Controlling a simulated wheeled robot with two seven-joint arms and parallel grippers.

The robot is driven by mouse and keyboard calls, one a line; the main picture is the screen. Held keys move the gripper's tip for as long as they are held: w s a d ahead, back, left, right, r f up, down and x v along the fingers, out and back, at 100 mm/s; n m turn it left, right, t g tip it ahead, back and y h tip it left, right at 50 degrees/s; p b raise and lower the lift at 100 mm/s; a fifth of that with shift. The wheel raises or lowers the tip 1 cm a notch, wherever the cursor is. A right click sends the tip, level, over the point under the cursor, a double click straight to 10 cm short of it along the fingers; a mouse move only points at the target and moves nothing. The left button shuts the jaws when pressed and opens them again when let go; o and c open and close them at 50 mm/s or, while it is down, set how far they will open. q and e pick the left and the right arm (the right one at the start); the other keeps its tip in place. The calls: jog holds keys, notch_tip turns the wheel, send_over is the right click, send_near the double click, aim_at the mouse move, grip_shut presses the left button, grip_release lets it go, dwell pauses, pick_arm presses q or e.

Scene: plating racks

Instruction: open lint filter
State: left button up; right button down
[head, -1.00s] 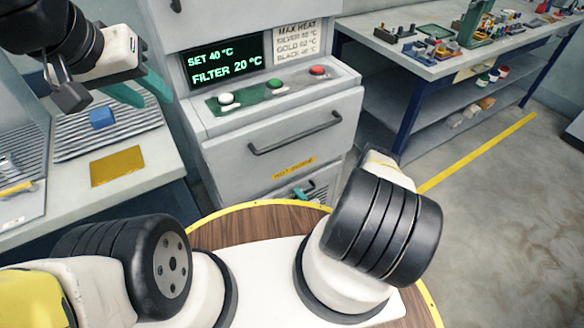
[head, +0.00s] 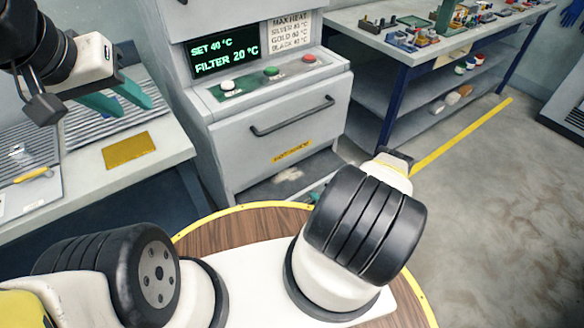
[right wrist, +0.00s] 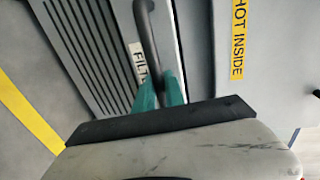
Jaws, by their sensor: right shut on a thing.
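The lint filter front (right wrist: 90,50) is a grey slatted panel with a "FILT" label and a dark bar handle (right wrist: 147,35) in the right wrist view. My right gripper (right wrist: 158,92) has its teal fingers closed around this handle. In the head view only a bit of teal at my right gripper (head: 314,198) shows beside my arm, low at the cabinet (head: 270,110). A pale surface with a brownish smudge (head: 288,175) shows below the cabinet's "HOT INSIDE" front; the filter looks drawn out there. My left gripper (head: 126,101) is open and empty above the left bench.
The display reads SET 40 °C and FILTER 20 °C. A larger handle (head: 293,117) crosses the cabinet front. The left bench carries a yellow plate (head: 129,151). A blue-legged bench (head: 400,70) with small items stands at right; the floor (head: 480,200) there is clear.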

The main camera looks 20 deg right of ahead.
jog(key=f+v, duration=0.2)
jog(key=v, duration=1.1)
jog(key=shift+s+f, duration=0.4)
jog(key=shift+s, duration=0.15)
jog(key=shift+d, duration=0.15)
jog(key=c, duration=1.4)
grip_release()
jog(key=v, duration=0.7)
jog(key=shift+s, duration=0.35)
jog(key=shift+d, duration=0.15)
